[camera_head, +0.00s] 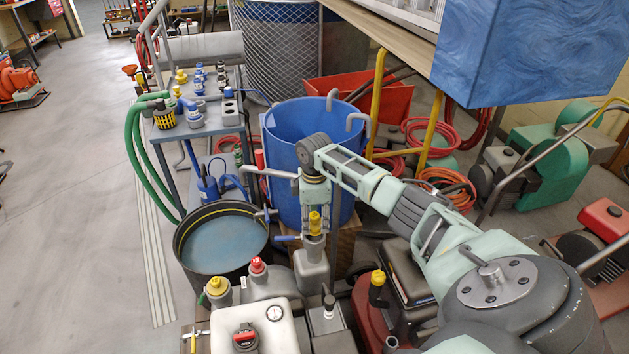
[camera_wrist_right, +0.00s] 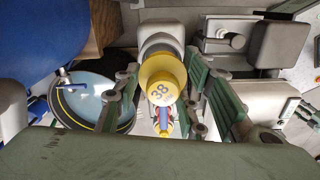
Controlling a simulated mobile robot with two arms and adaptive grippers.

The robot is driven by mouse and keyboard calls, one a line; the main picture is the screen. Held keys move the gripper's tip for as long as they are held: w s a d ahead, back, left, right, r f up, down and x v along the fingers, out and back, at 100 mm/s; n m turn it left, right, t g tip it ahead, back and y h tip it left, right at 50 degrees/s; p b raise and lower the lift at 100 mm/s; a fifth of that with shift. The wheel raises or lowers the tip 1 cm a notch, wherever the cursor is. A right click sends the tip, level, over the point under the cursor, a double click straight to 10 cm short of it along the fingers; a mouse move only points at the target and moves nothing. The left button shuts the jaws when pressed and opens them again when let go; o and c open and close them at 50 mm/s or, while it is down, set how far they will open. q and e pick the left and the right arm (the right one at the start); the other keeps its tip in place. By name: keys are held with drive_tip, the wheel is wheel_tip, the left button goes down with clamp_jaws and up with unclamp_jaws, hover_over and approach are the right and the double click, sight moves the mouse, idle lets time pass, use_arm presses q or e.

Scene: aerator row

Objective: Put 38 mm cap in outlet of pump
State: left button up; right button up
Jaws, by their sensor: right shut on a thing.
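The 38 mm cap (camera_head: 315,222) is yellow. In the right wrist view its face, marked "38" (camera_wrist_right: 160,90), points toward the camera. My right gripper (camera_head: 314,210) points down and is shut on the cap, with green fingers on either side of it in the right wrist view (camera_wrist_right: 162,101). Directly below the cap stands a grey pump body (camera_head: 312,270) with an upright outlet neck (camera_head: 313,244). The cap is in line with the neck. I cannot tell whether it is seated in it or just above. My left gripper is not in view.
A blue barrel (camera_head: 284,155) stands behind the gripper. A black tub of water (camera_head: 215,241) is to the left. Nearby are a red-capped grey pump (camera_head: 268,284) and a white tank (camera_head: 262,330). A bench (camera_head: 208,122) holds several capped fittings.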

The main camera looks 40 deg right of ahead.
drive_tip(key=shift+f+b, duration=1.05)
drive_tip(key=shift+f, duration=0.85)
drive_tip(key=o, duration=1.2)
drive_tip(key=shift+o, duration=0.2)
wheel_tip(320, 180, up, 12)
drive_tip(key=shift+r, duration=0.1)
